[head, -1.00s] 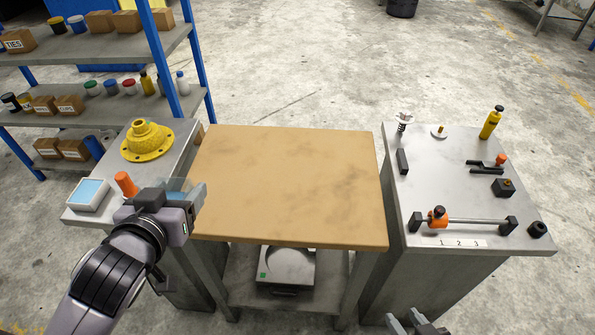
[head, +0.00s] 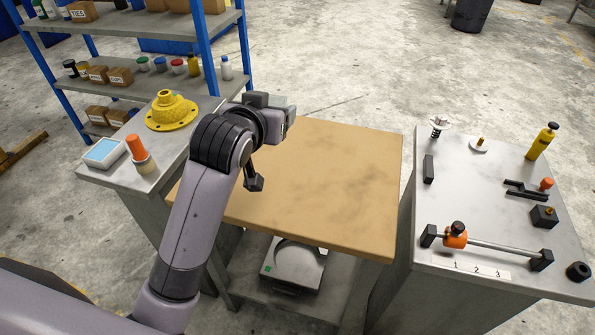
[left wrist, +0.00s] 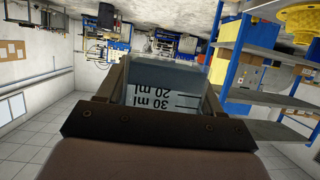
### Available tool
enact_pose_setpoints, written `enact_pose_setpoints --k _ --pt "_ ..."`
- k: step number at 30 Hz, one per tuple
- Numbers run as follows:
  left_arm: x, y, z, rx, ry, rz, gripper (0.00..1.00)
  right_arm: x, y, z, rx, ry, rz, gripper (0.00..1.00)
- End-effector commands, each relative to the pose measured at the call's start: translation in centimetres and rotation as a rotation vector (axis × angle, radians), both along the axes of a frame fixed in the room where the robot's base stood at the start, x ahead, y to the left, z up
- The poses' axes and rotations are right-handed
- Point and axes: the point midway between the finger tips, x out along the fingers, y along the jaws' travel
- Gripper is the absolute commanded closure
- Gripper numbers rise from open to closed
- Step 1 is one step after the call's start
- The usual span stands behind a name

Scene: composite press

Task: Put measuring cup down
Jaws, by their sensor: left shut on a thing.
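The measuring cup (left wrist: 165,97) is clear, with printed 20 ml and 30 ml marks that read upside down in the left wrist view. My left gripper (left wrist: 163,82) is shut on it, with a dark finger on each side. In the head view my left gripper (head: 284,114) is over the far left part of the tan tabletop (head: 335,190). There the cup is hidden or too small to make out, and its height above the tabletop cannot be told. My right gripper is not in view.
The left side table holds a yellow flanged part (head: 172,112), a scale with a pale blue top (head: 104,152) and an orange-capped container (head: 140,155). The right table (head: 470,190) carries fixtures and a yellow bottle (head: 541,141). The tabletop's middle and right are bare.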

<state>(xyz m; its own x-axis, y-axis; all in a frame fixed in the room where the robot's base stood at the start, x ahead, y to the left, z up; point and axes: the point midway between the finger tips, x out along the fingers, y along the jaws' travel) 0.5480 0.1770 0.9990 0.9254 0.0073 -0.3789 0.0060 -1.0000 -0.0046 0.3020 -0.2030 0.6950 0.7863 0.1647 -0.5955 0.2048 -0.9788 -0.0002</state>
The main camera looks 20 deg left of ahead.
Motion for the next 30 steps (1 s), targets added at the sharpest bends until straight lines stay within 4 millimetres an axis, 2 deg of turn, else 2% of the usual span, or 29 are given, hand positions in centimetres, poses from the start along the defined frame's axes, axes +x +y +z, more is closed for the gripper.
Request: enact_pose_setpoints --k 1,5,8,21,25,30 --pt "0.7 -0.7 0.1 -0.007 -0.002 -0.012 0.69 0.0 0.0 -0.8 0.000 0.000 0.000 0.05" --pt "1.6 -1.7 0.6 -0.006 0.004 -0.034 0.69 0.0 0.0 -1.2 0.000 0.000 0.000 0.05" --pt "1.8 -1.9 -0.2 -0.004 0.008 -0.041 0.69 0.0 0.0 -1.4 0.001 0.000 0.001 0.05" --pt "1.7 -1.9 -11.5 -0.002 0.009 -0.041 0.69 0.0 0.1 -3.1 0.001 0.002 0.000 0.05" --pt "1.7 -1.9 -13.7 -0.003 0.007 -0.042 0.69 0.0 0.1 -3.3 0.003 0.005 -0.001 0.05" --pt "1.8 -1.9 -15.0 -0.003 0.005 -0.041 0.69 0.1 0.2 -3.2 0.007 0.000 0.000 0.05"
